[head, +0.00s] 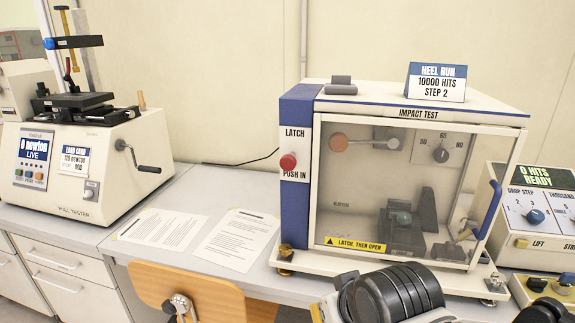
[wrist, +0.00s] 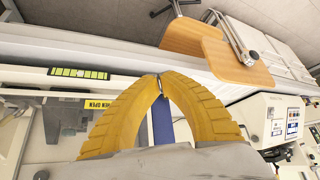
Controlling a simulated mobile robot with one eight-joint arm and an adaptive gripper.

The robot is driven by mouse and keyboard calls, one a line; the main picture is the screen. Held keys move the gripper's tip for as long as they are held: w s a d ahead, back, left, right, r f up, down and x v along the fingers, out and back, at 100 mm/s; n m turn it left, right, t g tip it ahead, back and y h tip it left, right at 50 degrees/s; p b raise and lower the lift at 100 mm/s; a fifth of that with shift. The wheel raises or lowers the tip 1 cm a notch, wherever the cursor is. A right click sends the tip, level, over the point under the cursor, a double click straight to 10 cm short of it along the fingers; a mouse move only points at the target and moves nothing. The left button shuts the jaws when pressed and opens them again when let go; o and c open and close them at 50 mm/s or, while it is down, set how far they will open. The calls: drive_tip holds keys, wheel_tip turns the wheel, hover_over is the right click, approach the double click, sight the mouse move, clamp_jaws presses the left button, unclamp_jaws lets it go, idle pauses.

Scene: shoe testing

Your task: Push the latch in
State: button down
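The latch (head: 288,162) is a red round knob on the blue and white left post of the impact test cabinet (head: 410,108). It sits between the words LATCH and PUSH IN. The cabinet's clear door with a blue handle (head: 487,210) looks closed. My gripper (wrist: 159,80) shows in the wrist view with its two yellow ribbed fingers brought together at the tips, with nothing seen held. The cabinet's blue post (wrist: 160,128) shows between the fingers. The red knob does not show in the wrist view. The fingers cannot be made out in the head view.
A pull tester (head: 80,150) with a crank stands at the left. Two paper sheets (head: 235,238) lie on the bench between the machines. A wooden chair (head: 205,292) stands at the bench front. A control box (head: 535,205) is right of the cabinet.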

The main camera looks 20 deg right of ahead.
drive_tip(key=c, duration=1.7)
unclamp_jaws()
drive_tip(key=o, duration=0.6)
drive_tip(key=shift+w+d+r, duration=0.2)
drive_tip(key=shift+w, duration=0.05)
drive_tip(key=shift+o, duration=0.7)
drive_tip(key=w+h, duration=0.1)
drive_tip(key=w+d+r+p, duration=0.1)
drive_tip(key=w+r+m+h+p, duration=0.1)
drive_tip(key=shift+w+d+h, duration=0.25)
drive_tip(key=shift+d+h, duration=0.05)
drive_tip(key=shift+d, duration=0.1)
drive_tip(key=m+t+h+p, duration=0.5)
drive_tip(key=t+h+p, duration=0.1)
drive_tip(key=t+p, duration=0.15)
approach(287, 165)
drive_tip(key=b, duration=0.1)
drive_tip(key=shift+t, duration=0.45)
drive_tip(key=x, duration=0.7)
drive_tip(key=b+x, duration=0.1)
drive_tip(key=x, duration=0.3)
drive_tip(key=shift+s+d+f, duration=0.1)
drive_tip(key=shift+f, duration=0.2)
